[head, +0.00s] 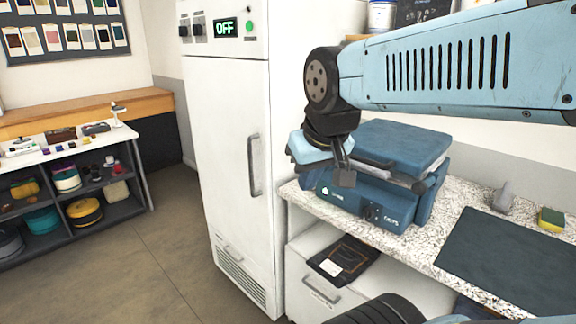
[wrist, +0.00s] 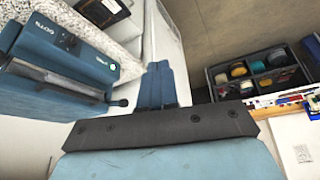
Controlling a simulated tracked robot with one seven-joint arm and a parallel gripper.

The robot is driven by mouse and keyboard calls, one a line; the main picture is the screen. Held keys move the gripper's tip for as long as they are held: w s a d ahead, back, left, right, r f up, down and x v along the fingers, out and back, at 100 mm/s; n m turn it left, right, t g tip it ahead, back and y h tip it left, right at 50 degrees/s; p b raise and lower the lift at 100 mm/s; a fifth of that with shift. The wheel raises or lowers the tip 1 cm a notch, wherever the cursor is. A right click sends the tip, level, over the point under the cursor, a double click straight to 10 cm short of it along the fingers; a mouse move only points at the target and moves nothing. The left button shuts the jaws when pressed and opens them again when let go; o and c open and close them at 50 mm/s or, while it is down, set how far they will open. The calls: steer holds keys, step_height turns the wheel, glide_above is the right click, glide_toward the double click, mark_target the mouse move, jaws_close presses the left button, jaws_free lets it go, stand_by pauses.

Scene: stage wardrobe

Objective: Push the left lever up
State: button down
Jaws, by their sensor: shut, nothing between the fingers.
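Two small dark levers sit side by side on the top panel of the tall white cabinet (head: 235,165). The left lever (head: 184,31) is nearest the panel's left edge, with the right lever (head: 198,29) beside it. Their exact tilt is too small to tell. My gripper (head: 292,153) is right of and below the levers in the head view, in front of the blue machine and apart from the panel. In the wrist view its two blue fingers (wrist: 163,84) lie together with nothing between them. The levers are not in the wrist view.
The blue machine (head: 400,150) stands on a speckled counter (head: 455,215), close to my gripper. A shelf unit (head: 75,190) stands at left; open floor (head: 165,250) lies before it.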

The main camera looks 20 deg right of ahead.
steer(key=w+d+f+n+g+h, duration=0.6)
steer(key=w+d+f+g+h, duration=0.55)
steer(key=w, duration=0.35)
steer(key=w+a+f+n+t+h, duration=0.2)
steer(key=w+f+n+t+h, duration=0.3)
steer(key=w, duration=0.3)
steer(key=w+a+f+n+t+h, duration=0.3)
steer(key=w+f+n+t+h, duration=0.3)
steer(key=w+f+n+t, duration=0.1)
steer(key=shift+w+a+f+n, duration=0.3)
steer(key=shift+w+n, duration=0.1)
steer(key=shift+w, duration=0.2)
steer(key=shift+d+r+t+h, duration=0.1)
steer(key=shift+t+h, duration=0.15)
steer(key=s+a+r+x, duration=0.1)
steer(key=r+x, duration=0.1)
steer(key=x, duration=1)
steer(key=shift+d+r, duration=0.2)
steer(key=shift+r, duration=0.2)
